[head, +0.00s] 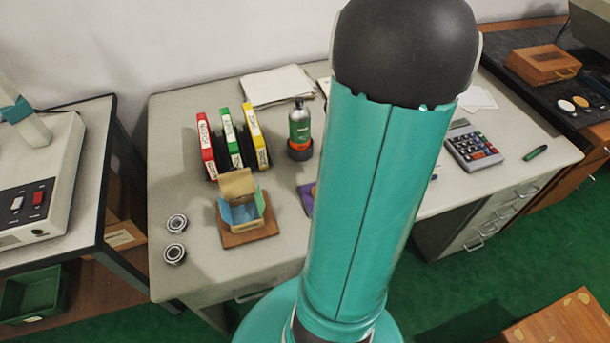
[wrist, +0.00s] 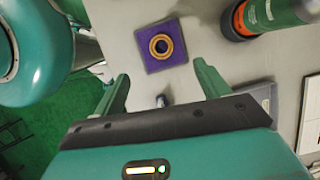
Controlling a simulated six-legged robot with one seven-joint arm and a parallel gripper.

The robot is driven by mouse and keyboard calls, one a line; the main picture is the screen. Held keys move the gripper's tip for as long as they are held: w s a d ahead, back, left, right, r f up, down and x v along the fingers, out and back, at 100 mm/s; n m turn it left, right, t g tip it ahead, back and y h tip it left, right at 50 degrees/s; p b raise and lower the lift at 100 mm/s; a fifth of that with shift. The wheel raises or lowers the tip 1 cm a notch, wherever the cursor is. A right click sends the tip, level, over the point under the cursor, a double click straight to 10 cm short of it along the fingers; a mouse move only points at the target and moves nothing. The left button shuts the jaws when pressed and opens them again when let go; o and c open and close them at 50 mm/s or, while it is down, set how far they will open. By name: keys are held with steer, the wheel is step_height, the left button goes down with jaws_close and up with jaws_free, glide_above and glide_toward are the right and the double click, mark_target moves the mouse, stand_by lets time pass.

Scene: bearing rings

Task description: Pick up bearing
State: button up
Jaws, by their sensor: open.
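Two silver bearings with dark centres, a farther one (head: 177,223) and a nearer one (head: 174,254), lie flat at the left end of the desk in the head view. In the wrist view a brass-coloured ring (wrist: 153,46) lies on a square purple pad (wrist: 178,58). Only a sliver of that pad (head: 304,199) shows beside my arm in the head view; the ring is mostly hidden there. My gripper (wrist: 161,71) is open and empty in the wrist view. The ring appears beyond the fingertips, sideways between them. My arm hides the gripper in the head view.
An open cardboard box (head: 240,187) stands on a brown board (head: 250,238). Red, green and yellow binders (head: 231,142) and a green bottle (head: 299,127) stand behind. A calculator (head: 472,146) lies right of my arm. The desk's front left is mostly clear.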

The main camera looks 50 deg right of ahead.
steer(key=shift+m, duration=0.5)
steer(key=x, duration=0.4)
steer(key=d+x, duration=0.1)
steer(key=x, duration=0.4)
steer(key=s+x, duration=0.1)
steer(key=x, duration=0.4)
steer(key=shift+d+f, duration=0.15)
steer(key=shift+f, duration=0.25)
steer(key=c, duration=1.2)
steer(key=shift+c, duration=0.2)
